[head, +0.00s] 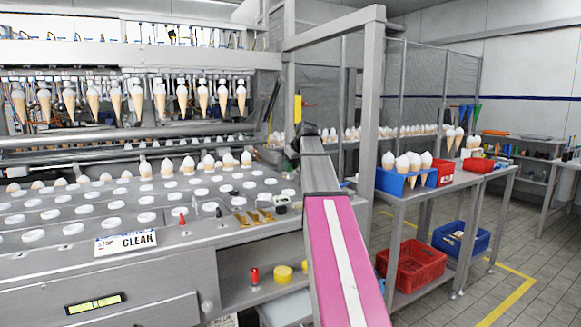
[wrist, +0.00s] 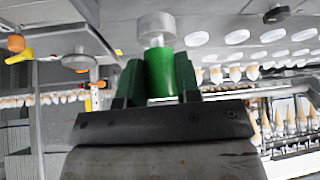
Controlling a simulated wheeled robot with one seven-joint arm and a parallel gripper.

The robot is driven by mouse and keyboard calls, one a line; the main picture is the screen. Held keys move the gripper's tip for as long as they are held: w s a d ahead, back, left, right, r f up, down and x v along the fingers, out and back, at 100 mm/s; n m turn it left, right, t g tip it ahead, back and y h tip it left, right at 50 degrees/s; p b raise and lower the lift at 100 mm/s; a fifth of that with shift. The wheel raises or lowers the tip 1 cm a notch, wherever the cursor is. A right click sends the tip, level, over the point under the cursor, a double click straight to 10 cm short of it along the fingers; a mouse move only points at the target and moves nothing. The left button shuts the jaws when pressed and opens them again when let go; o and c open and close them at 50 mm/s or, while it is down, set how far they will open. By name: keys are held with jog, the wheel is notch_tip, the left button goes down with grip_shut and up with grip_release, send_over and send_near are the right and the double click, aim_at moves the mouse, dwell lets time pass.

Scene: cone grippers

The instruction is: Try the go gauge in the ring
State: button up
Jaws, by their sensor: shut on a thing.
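The go gauge has a green handle (wrist: 160,75) and a grey round metal end. My gripper (wrist: 158,80) is shut on the green handle. The wrist picture is upside down, so the grey end points down towards the machine's grey deck. I cannot tell whether that end touches anything. In the head view my arm hides most of the gripper and gauge. A small green and black item (head: 281,204) lies on the deck beside my arm, too small to name. I cannot make out the ring for certain.
The deck (head: 215,235) carries rows of white discs, a red cone (head: 182,218), a black cone (head: 218,210), brass pieces (head: 263,215) and a CLEAN sign (head: 128,242). Cones hang above it. A side table (head: 455,188) with blue and red bins stands at right.

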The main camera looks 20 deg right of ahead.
aim_at(291, 174)
jog(key=shift+w+a, duration=0.1)
jog(key=shift+w, duration=0.2)
jog(key=shift+f, duration=0.1)
jog(key=shift+f, duration=2.4)
jog(key=shift+f, duration=1.3)
dwell(2.4)
jog(key=shift+r+n+g+y, duration=0.15)
jog(key=shift+n+g+y, duration=0.15)
jog(key=shift+n+y, duration=0.35)
dwell(0.6)
jog(key=shift+r+h, duration=0.15)
jog(key=shift+h, duration=0.1)
